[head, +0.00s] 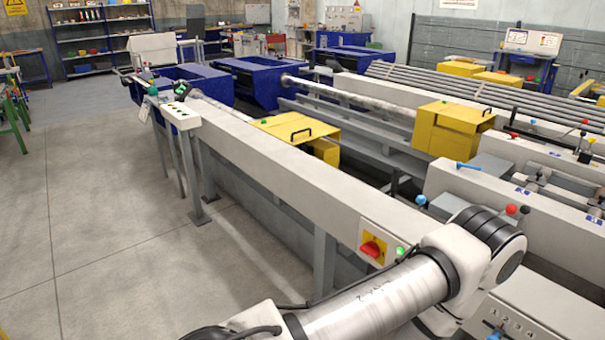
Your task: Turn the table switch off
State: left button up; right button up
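The table switch is a red rotary knob (371,248) on a yellow plate, on a grey box on the side of the long pale runout table (270,155). Its handle looks close to horizontal, slightly tilted; its markings are too small to read. A green lamp (400,252) beside it looks lit. One of my arms crosses the lower right, with its elbow just right of the switch in the picture. No fingers of either gripper are in view, and nothing is seen touching the knob.
A control box with buttons (180,114) stands at the table's far left end. Yellow covers (290,132) sit behind the beam. A grey panel numbered 1 to 4 (520,322) is at the lower right. The concrete floor at left is clear.

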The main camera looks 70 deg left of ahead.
aim_at(371, 248)
jog(key=u, duration=1.6)
jog(key=i+j+z, duration=0.15)
jog(key=j+z, duration=0.2)
jog(key=i+j+z, duration=0.1)
jog(key=j+z, duration=0.6)
jog(key=j, duration=0.15)
jog(key=i, duration=0.05)
